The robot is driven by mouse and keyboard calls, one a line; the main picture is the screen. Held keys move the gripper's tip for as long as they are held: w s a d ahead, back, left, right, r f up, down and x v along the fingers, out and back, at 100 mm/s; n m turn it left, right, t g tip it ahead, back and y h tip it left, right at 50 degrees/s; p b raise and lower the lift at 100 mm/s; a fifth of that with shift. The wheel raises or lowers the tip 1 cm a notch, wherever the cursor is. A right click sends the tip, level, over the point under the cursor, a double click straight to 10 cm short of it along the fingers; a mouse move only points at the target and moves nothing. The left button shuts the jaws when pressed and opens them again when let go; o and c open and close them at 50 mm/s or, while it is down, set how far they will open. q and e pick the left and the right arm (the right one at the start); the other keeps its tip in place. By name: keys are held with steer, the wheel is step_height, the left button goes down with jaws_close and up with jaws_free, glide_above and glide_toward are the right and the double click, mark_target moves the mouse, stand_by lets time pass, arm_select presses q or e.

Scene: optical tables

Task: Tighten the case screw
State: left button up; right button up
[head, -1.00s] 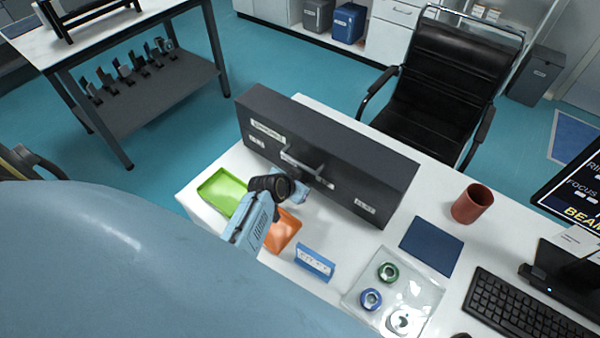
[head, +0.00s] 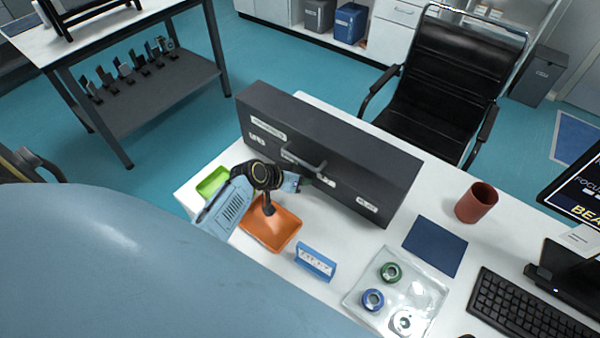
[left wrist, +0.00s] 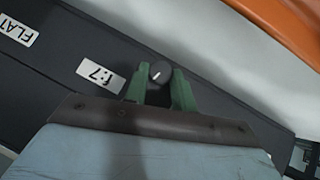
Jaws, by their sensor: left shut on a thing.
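The long dark grey case (head: 355,160) stands on the white table, with white labels and a handle on its front face. The case screw (left wrist: 160,73) is a small dark round head with a pale line, seen in the left wrist view beside an "f:7" label on the case (left wrist: 60,70). My left gripper (left wrist: 160,85) has its green fingers shut on the screw, one on each side. In the head view the left gripper (head: 305,182) is at the case front, below the handle, and the screw is hidden there. My right gripper is not in view.
An orange tray (head: 285,235) lies under my left wrist, with a green tray (head: 211,183) partly hidden. A blue labelled block (head: 315,262), a clear tray (head: 425,290) with ring parts, a blue mat (head: 434,246) and a red cup (head: 476,203) stand to the right.

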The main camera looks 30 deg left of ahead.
arm_select(q)
steer(key=shift+a+f+n+h+b, duration=0.15)
steer(key=shift+n+h+b, duration=0.35)
steer(key=shift+h+b, duration=0.45)
steer(key=o, duration=1)
steer(key=p+v, duration=0.1)
steer(key=v, duration=1.2)
steer(key=shift+r, duration=0.25)
steer(key=shift+s, duration=0.2)
